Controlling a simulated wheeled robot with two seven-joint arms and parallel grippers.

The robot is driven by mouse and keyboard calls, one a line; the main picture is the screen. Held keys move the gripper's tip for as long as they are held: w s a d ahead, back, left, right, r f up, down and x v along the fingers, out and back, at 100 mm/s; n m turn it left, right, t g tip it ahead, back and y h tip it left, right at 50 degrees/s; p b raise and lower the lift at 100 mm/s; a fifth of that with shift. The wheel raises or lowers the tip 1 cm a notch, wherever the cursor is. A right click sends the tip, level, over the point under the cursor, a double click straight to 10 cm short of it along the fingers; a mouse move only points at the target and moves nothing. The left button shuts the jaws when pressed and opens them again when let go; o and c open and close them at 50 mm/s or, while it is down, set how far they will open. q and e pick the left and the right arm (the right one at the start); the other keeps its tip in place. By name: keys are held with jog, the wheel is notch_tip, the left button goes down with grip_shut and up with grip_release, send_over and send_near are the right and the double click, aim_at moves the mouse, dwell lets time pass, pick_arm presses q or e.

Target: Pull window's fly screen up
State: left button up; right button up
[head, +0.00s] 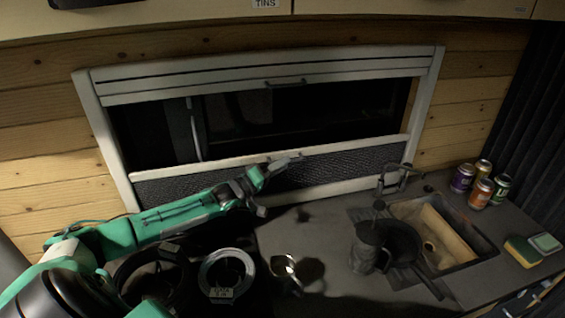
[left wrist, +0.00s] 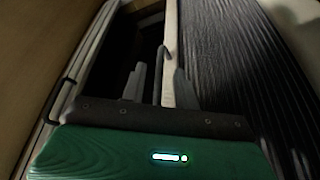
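The window (head: 265,120) has a white frame. Its dark pleated fly screen (head: 345,168) covers the lower part, with a white bar (head: 352,150) along its top edge and a small handle (head: 286,160) on that bar. My left gripper (head: 272,172) is at the bar, close to the handle. In the left wrist view my left gripper (left wrist: 160,80) is open, with the handle (left wrist: 160,70) between its fingers and the screen (left wrist: 235,60) to the right. Whether the fingers touch the handle I cannot tell. My right gripper is not in view.
A white blind (head: 230,80) with its own handle is at the window's top.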

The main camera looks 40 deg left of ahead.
pick_arm(q)
jog(key=shift+w+d+r, duration=0.1)
jog(key=shift+w+d, duration=0.05)
jog(key=shift+w, duration=0.25)
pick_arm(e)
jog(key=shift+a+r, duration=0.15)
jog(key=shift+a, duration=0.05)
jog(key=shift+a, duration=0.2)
pick_arm(q)
grip_shut()
